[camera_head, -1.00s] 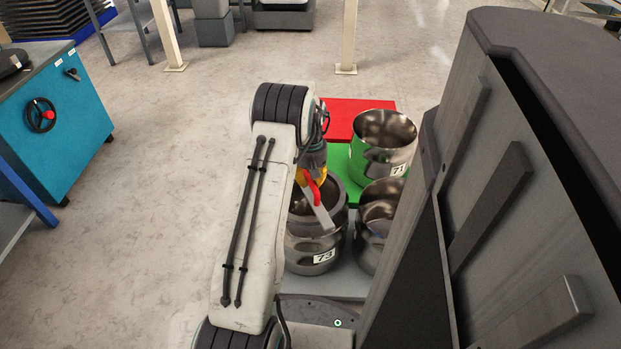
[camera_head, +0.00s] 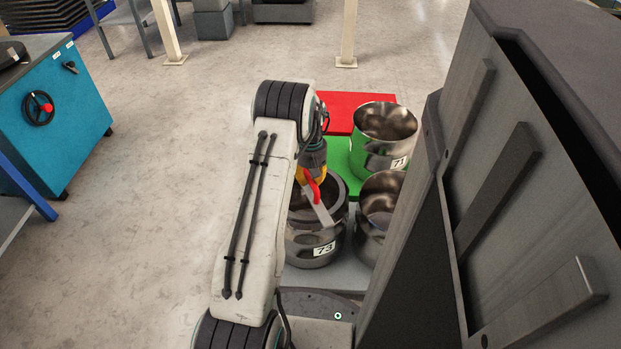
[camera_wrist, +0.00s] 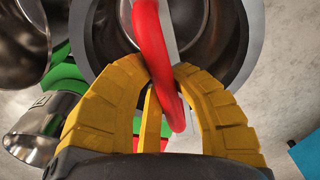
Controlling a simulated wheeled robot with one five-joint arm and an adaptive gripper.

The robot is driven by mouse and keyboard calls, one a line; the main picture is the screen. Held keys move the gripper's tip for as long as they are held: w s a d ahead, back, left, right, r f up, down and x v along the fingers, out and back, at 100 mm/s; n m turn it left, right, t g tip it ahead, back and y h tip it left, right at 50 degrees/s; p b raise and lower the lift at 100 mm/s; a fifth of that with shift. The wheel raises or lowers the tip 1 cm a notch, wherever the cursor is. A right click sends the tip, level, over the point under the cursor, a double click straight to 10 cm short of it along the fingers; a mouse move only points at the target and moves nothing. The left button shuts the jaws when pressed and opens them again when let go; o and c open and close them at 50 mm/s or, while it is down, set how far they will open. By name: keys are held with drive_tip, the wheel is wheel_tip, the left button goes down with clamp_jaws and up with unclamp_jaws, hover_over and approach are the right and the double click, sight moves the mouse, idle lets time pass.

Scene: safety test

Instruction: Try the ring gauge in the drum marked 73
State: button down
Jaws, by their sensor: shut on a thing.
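The ring gauge has a red looped handle (camera_head: 314,187) and a flat pale grey bar (camera_head: 320,212). My gripper (camera_head: 309,177), with yellow fingers, is shut on the red handle; this also shows in the wrist view (camera_wrist: 163,88). The steel drum marked 73 (camera_head: 312,250) stands upright, with its open mouth under the gripper. Its thick rim also shows in the wrist view (camera_wrist: 243,45). The bar overlaps the drum's mouth and near wall in the head view; I cannot tell whether it touches. The gauge's far end is unclear. My arm hides the drum's left side.
A drum marked 71 (camera_head: 384,140) stands behind on a green surface (camera_head: 338,152), near a red one (camera_head: 345,108). Another steel drum (camera_head: 372,240) stands right of drum 73. A teal cabinet (camera_head: 70,120) is at left. Open floor (camera_head: 160,200) lies between.

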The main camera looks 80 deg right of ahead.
drive_tip(key=c, duration=1.1)
unclamp_jaws()
wheel_tip(320, 180, up, 19)
drive_tip(key=p, duration=0.7)
idle(1.2)
